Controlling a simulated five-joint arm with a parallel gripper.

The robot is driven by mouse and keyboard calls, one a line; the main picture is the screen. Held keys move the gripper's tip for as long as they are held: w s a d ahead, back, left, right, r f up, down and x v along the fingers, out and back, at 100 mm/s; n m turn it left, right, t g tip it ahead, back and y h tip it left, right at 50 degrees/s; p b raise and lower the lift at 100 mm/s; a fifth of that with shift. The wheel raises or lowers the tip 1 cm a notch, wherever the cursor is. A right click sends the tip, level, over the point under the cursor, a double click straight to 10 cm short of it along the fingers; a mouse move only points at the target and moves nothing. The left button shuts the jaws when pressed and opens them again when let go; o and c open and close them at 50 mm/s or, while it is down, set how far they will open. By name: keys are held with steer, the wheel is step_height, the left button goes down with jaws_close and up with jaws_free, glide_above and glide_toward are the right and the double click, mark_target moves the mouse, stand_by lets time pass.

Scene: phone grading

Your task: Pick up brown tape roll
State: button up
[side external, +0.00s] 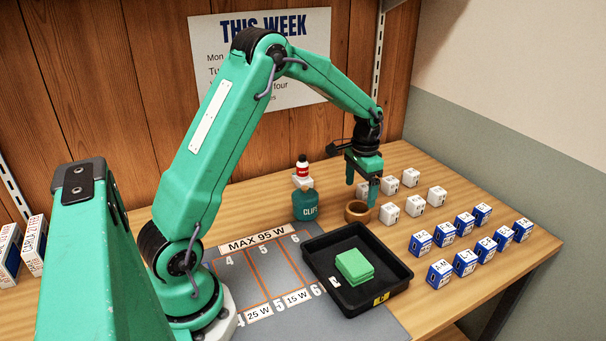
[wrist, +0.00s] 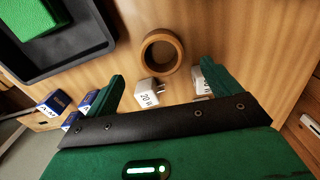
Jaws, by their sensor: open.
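The brown tape roll (side external: 358,211) lies flat on the wooden table, right of the teal jar and behind the black tray. In the wrist view the roll (wrist: 162,53) shows as a ring with bare table through its hole. My gripper (side external: 364,190) hangs pointing down just above the roll. In the wrist view my gripper (wrist: 160,78) has its two green fingers wide apart, open and empty. The roll lies ahead of the gap between the fingertips. I cannot tell the exact height of the fingertips above the table.
A black tray (side external: 393,299) holds a green block (side external: 354,267). A teal jar (side external: 305,205) stands left of the roll. Several white cubes (side external: 389,213) stand close on its right; one white cube (wrist: 147,92) shows between my fingers. Several blue-and-white boxes (side external: 440,272) stand farther right.

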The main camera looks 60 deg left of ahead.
mark_target(358, 209)
steer(key=shift+f, duration=0.15)
steer(key=shift+f, duration=1.15)
steer(key=shift+f, duration=0.1)
steer(key=shift+w+f, duration=0.1)
steer(key=shift+f, duration=2.4)
steer(key=c, duration=1.1)
